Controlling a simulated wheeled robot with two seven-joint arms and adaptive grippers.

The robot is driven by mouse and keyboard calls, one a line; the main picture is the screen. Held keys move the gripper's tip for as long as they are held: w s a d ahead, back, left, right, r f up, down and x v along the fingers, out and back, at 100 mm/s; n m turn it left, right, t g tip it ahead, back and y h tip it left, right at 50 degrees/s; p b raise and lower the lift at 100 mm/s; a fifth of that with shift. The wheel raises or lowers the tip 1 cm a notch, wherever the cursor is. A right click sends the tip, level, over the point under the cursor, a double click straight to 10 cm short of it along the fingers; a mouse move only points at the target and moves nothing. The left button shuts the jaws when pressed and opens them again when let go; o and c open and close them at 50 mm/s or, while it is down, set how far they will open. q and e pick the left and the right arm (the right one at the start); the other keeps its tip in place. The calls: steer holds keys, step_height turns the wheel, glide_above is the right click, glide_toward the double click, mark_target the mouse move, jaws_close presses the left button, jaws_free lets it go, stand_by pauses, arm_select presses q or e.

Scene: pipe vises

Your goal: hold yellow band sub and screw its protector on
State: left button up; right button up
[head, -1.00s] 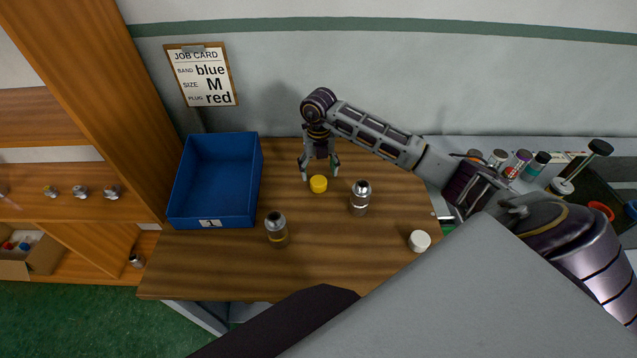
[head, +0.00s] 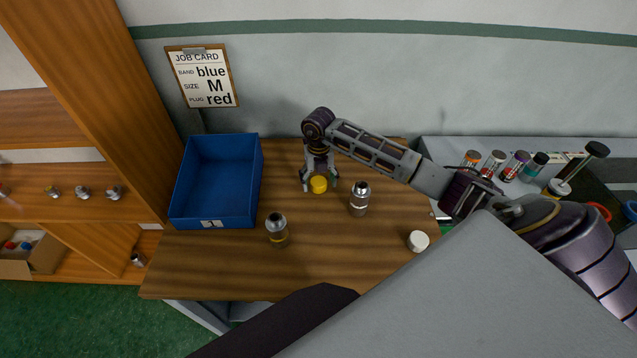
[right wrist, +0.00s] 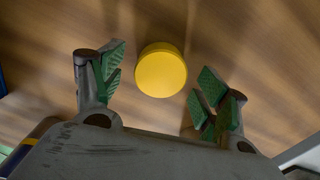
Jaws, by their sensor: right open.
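A yellow cap (head: 319,184), likely the protector, sits on the wooden table. My right gripper (head: 319,181) is open and lowered around it in the head view. In the right wrist view the yellow cap (right wrist: 161,71) lies between and slightly beyond the green-padded fingertips (right wrist: 160,85), with gaps on both sides. A metal sub with a yellowish band (head: 277,230) stands upright at the front left of the table. Another metal sub with a pale band (head: 359,198) stands right of the yellow cap. My left gripper is not in view.
A blue bin (head: 213,182) stands at the table's left. A white cap (head: 418,241) lies at the right. A job card (head: 203,77) hangs on the wall. Several banded cylinders (head: 495,163) stand at the far right. The table's front middle is clear.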

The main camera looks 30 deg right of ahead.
steer(key=shift+f, duration=0.6)
steer(key=shift+c, duration=0.5)
steer(key=c, duration=0.9)
